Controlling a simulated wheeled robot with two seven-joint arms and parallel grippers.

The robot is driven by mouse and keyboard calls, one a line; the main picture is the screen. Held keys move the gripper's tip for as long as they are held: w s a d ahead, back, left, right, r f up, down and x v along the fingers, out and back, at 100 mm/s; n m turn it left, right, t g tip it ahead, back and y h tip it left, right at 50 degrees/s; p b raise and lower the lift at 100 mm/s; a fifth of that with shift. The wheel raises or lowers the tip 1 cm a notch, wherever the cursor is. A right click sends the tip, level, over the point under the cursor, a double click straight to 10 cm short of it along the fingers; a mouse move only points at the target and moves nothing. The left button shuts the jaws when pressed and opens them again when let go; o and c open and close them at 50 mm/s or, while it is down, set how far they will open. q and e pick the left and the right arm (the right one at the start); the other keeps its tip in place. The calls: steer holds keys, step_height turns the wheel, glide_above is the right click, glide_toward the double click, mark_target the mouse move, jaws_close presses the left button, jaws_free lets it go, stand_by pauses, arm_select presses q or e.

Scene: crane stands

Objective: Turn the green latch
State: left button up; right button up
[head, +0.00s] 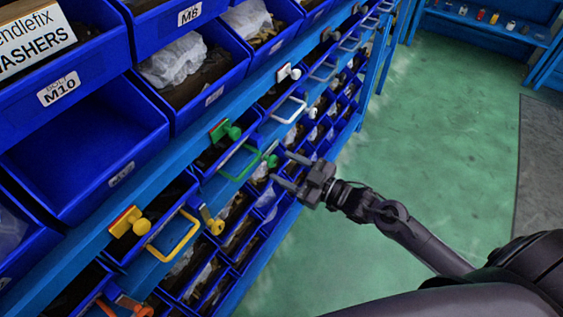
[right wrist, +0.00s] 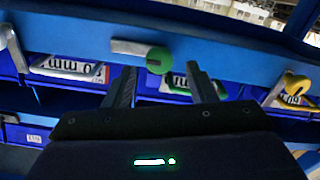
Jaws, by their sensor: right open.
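The green latch (head: 270,158) is on the blue rack rail, just right of a green loop handle (head: 238,163) in the head view. My right gripper (head: 280,166) is open and empty, its two fingers pointing at the latch from the right. In the right wrist view, which looks upside down, a round green knob (right wrist: 159,60) with a pale bar beside it lies between the fingertips of the open gripper (right wrist: 160,70). Whether the fingers touch it I cannot tell. A second green knob (head: 233,131) on a red-edged plate is above the handle. My left gripper is not in view.
A yellow knob (head: 140,226), a yellow loop handle (head: 173,237) and a yellow latch (head: 212,221) are nearer on the rack. A white handle (head: 290,109) is farther along. Blue bins (head: 85,165) fill the rack. Green floor (head: 440,130) is clear to the right.

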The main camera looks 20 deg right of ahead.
steer(key=shift+w+a, duration=0.35)
steer(key=shift+w, duration=0.2)
steer(key=shift+w+a, duration=0.3)
steer(key=shift+a, duration=0.05)
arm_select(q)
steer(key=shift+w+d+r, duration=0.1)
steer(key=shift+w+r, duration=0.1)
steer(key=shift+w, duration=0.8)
arm_select(e)
steer(key=c, duration=1)
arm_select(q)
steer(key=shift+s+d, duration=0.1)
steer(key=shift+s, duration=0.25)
